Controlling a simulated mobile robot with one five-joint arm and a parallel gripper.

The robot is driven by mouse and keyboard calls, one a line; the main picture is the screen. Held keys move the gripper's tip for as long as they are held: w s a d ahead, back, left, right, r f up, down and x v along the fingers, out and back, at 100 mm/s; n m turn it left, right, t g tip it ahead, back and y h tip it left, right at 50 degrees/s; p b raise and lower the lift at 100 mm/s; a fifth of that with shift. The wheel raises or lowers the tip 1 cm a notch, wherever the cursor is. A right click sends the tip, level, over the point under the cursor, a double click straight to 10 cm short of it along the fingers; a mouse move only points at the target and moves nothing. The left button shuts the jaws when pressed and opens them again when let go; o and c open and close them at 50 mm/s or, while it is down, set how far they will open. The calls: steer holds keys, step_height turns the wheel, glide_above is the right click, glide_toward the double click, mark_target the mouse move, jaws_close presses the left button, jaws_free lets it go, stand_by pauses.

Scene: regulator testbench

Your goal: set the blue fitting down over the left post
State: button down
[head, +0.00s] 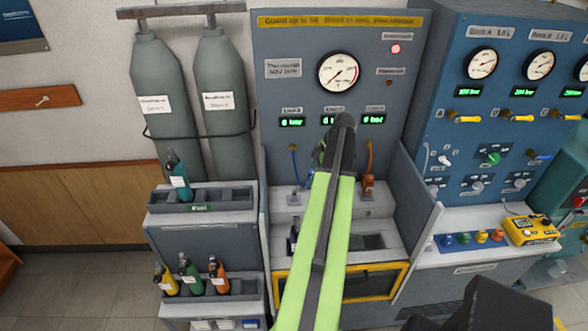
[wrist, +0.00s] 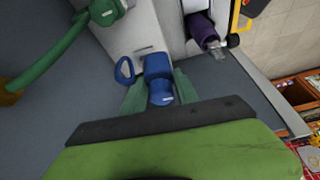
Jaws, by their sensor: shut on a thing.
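The blue fitting (wrist: 158,68) is between the green fingers of my gripper (wrist: 160,88) in the wrist view, with a blue loop at its left side. My gripper is shut on it. In the head view a bit of blue (head: 309,178) shows just left of my lime arm, which hides most of the gripper. A pale block (head: 292,198) stands at the left of the bench shelf; I cannot make out the left post clearly. Whether the fitting touches anything below is hidden.
A green fitting (wrist: 104,10) with its hose is close by in the wrist view. An orange fitting (head: 368,184) sits on the right of the shelf. Grey side walls (head: 413,205) flank the bench.

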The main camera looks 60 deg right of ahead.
steer(key=n, duration=0.1)
glide_above(294, 190)
steer(key=shift+s+r+y, duration=0.15)
steer(key=shift+y, duration=0.15)
steer(key=shift+d+f+b, duration=0.1)
steer(key=shift+f+b, duration=2.1)
steer(key=shift+f, duration=0.1)
steer(key=shift+f+b, duration=1.95)
steer(key=c, duration=0.8)
jaws_free()
steer(key=shift+c, duration=0.2)
